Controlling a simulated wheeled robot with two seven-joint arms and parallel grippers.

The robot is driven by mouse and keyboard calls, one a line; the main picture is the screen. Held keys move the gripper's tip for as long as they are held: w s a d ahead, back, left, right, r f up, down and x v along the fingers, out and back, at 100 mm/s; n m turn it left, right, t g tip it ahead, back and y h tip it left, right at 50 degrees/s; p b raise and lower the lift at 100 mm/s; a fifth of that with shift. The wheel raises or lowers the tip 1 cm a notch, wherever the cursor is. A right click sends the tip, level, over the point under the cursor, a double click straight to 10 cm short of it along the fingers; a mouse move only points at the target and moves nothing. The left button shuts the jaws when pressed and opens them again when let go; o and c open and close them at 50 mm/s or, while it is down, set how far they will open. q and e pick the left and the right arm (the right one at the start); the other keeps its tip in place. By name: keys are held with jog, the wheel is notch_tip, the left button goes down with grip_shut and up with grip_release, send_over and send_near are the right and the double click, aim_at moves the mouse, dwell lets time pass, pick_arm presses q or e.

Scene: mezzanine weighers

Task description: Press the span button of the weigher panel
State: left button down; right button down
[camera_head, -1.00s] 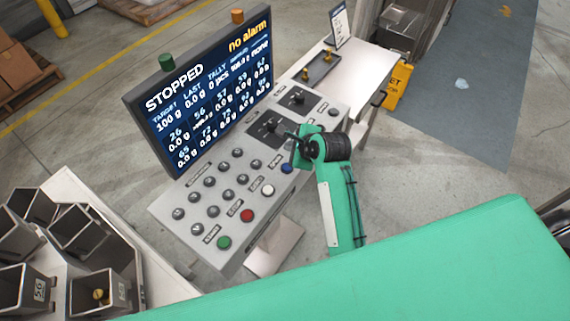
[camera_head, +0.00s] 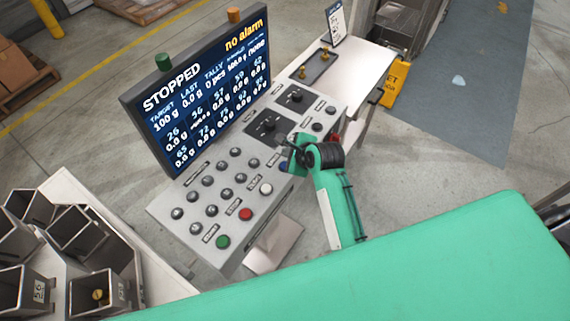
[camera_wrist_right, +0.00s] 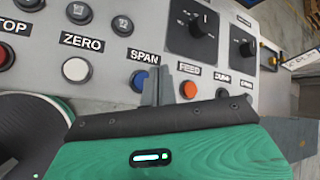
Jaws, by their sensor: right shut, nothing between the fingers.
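The weigher panel (camera_head: 160,206) is a grey sloped console with rows of buttons and a screen behind it. The span button is blue and sits under the SPAN label (camera_wrist_right: 144,57); in the right wrist view the span button (camera_wrist_right: 139,80) shows just left of my fingertips. In the head view it is partly hidden by my right gripper (camera_head: 291,156). I cannot tell whether the fingertips touch the panel. My left gripper is not in view.
A white ZERO button (camera_wrist_right: 76,69) lies left of span. Dark rotary knobs (camera_head: 269,126) stand behind the gripper. The screen (camera_head: 205,90) reads STOPPED and no alarm. A table with a small tray (camera_head: 314,68) is beyond the panel; metal hoppers (camera_head: 75,232) are at the left.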

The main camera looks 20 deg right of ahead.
aim_at(282, 162)
jog(key=shift+f+b, duration=0.5)
jog(key=shift+f, duration=1.25)
jog(key=shift+f, duration=0.2)
dwell(0.6)
jog(key=shift+f, duration=0.2)
jog(key=shift+f, duration=0.45)
dwell(0.8)
jog(key=shift+p, duration=0.3)
jog(key=shift+r, duration=0.85)
jog(key=shift+r, duration=0.1)
